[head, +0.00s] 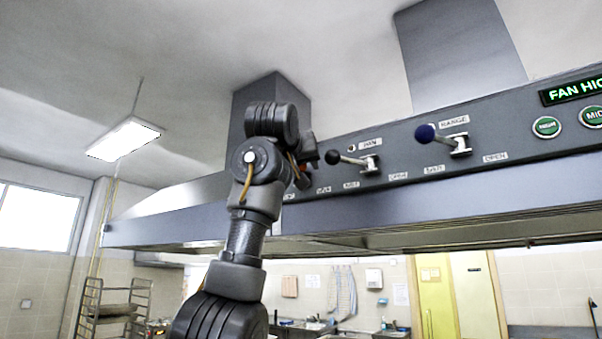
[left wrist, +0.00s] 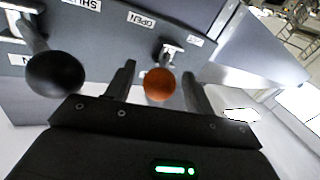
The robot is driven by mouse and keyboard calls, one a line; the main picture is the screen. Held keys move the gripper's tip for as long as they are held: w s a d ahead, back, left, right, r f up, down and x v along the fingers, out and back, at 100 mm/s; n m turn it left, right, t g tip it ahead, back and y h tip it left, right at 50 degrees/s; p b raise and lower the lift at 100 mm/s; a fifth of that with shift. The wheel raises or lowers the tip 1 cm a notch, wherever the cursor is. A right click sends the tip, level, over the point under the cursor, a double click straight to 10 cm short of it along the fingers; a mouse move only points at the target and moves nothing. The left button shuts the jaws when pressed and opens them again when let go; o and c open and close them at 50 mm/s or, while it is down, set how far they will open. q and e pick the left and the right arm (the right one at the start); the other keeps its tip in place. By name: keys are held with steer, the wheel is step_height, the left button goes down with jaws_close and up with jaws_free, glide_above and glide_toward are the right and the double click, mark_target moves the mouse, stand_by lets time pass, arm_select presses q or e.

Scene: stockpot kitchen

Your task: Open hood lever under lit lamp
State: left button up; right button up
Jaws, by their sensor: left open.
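My left gripper (head: 305,162) is raised at the hood's front panel (head: 490,150) and hides the leftmost lever there. In the left wrist view, my open left gripper (left wrist: 158,84) has a finger on each side of an orange-red lever knob (left wrist: 159,85); contact cannot be told. A black-knobbed lever (head: 350,159) is just right of the gripper, and its knob (left wrist: 55,74) also shows in the wrist view. A blue-knobbed lever (head: 440,139) is farther right. Small lamps sit above the black lever (head: 351,148) and blue lever (head: 433,138); whether they are lit is unclear. My right gripper is not in view.
SHUT and OPEN labels line the panel below the levers. Green buttons (head: 546,127) and a FAN display (head: 575,90) are at the right. The hood's lower edge (head: 400,222) runs across the view. A rack (head: 110,300) stands at the lower left.

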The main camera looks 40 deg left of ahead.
arm_select(q)
steer(key=b+v, duration=0.4)
steer(key=v, duration=0.4)
steer(key=shift+s+d+f, duration=0.15)
steer(key=shift+s+d, duration=0.1)
